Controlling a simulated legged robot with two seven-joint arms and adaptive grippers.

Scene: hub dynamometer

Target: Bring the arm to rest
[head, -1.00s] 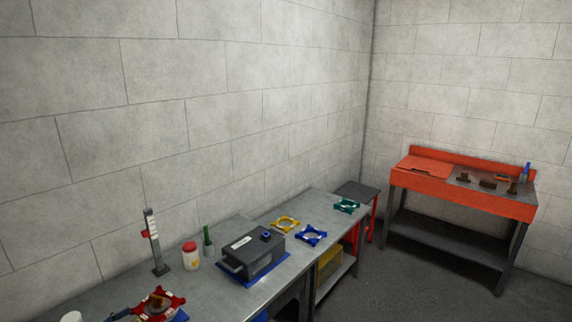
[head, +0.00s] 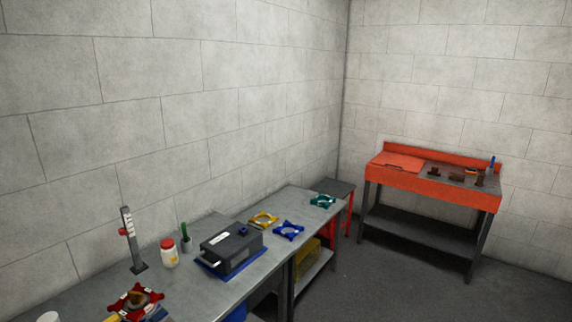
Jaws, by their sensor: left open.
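My left gripper (head: 113,318) barely shows at the bottom edge, at the lower left of a red cross-shaped frame (head: 122,303). Most of it is cut off, so its fingers are hard to make out, and I see nothing held in it. The red frame has a brown part (head: 137,299) in its middle and sits by something blue on the grey bench (head: 195,291). My right gripper is out of view.
On the bench are a red-lidded jar (head: 169,255), an upright gauge post (head: 131,240), a dark grey box (head: 230,250), and yellow (head: 262,219), blue (head: 288,230) and teal (head: 322,201) frames. An orange workbench (head: 432,185) stands at the right. Floor between is open.

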